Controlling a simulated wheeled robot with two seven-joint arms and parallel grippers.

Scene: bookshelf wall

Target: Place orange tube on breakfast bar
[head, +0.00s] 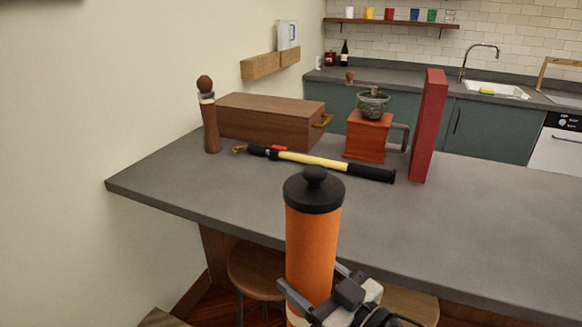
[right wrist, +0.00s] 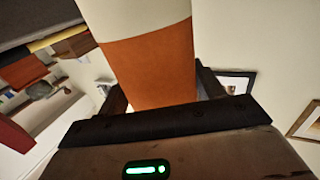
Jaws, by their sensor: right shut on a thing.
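The orange tube (head: 312,245) has a black knobbed cap and stands upright in front of the grey breakfast bar (head: 450,225) in the head view. My right gripper (head: 325,300) is shut around its lower part. In the right wrist view the tube (right wrist: 150,65) shows an orange band and a cream band between the fingers of my right gripper (right wrist: 160,98). The tube's bottom end is hidden in the head view. My left gripper is not in view.
The bar's front and right surface is clear. Stools (head: 255,270) stand below its front edge.

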